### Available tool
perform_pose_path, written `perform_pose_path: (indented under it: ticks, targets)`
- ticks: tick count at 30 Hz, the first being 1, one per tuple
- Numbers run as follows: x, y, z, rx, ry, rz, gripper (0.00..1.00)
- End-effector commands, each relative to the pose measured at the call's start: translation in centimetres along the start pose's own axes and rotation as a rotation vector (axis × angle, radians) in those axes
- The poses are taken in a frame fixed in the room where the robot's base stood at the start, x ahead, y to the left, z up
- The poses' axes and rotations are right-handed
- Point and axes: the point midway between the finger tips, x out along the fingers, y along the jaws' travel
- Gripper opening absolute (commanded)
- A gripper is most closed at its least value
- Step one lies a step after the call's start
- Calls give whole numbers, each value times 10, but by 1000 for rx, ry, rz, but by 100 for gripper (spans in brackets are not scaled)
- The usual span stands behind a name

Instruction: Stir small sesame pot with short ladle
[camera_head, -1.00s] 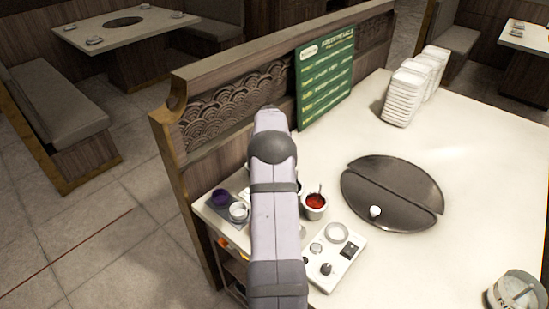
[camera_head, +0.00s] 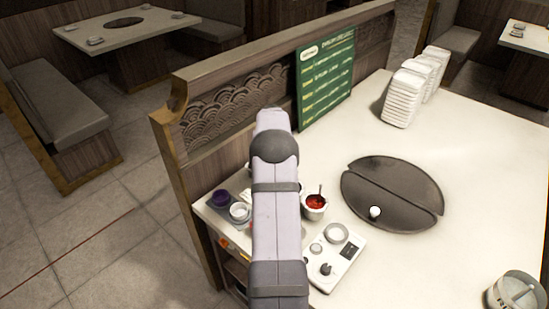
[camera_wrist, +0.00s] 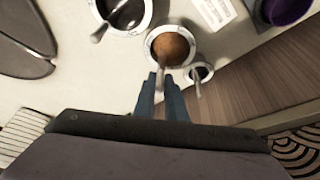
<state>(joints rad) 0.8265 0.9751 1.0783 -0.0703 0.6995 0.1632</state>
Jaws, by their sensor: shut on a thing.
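In the wrist view a white-rimmed pot of tan-brown sauce (camera_wrist: 170,46) stands just beyond my gripper (camera_wrist: 162,84). My gripper is shut on the thin handle of a ladle (camera_wrist: 162,62). The ladle reaches over the pot's near rim into the sauce; its bowl is hidden there. A smaller pot (camera_wrist: 207,70) with its own ladle or spoon (camera_wrist: 196,82) stands close beside, to the right; its contents are hard to make out. In the head view my arm hides the gripper, the held ladle and the tan-brown pot.
A dark-sauce pot (camera_wrist: 128,14) with a ladle stands upper left in the wrist view. A red-sauce pot (camera_head: 315,205), a control panel (camera_head: 333,259) and a purple bowl (camera_head: 220,198) flank my arm. A wooden partition (camera_head: 225,115) rises behind.

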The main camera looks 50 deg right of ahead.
Motion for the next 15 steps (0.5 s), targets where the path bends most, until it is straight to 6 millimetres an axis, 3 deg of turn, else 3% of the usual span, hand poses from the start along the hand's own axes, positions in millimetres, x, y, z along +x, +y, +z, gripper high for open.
perform_pose_path:
  ticks: [15]
  targets:
    - [-38,0,-16,0,2,0,0]
